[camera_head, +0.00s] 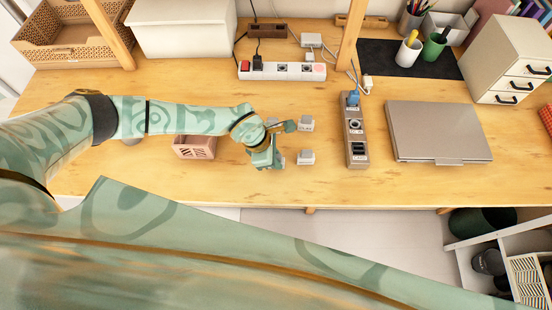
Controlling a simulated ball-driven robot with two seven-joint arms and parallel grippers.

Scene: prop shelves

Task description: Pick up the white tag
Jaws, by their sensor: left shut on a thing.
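My left gripper (279,143) is low over the wooden table, shut on a small white tag that its hand and fingers mostly hide. Two small pale blocks with dark-lettered front faces stand just right of the gripper: one farther back (305,123) and one nearer the front edge (306,157). The farther one is close to a fingertip; I cannot tell whether they touch. The lettering is too small to read. My right gripper is not in view.
A pink basket (194,147) stands just left of the gripper under my arm. A grey power strip (355,135) and a closed laptop (438,131) lie to the right. A white power strip (282,71) lies behind. The front table edge is close.

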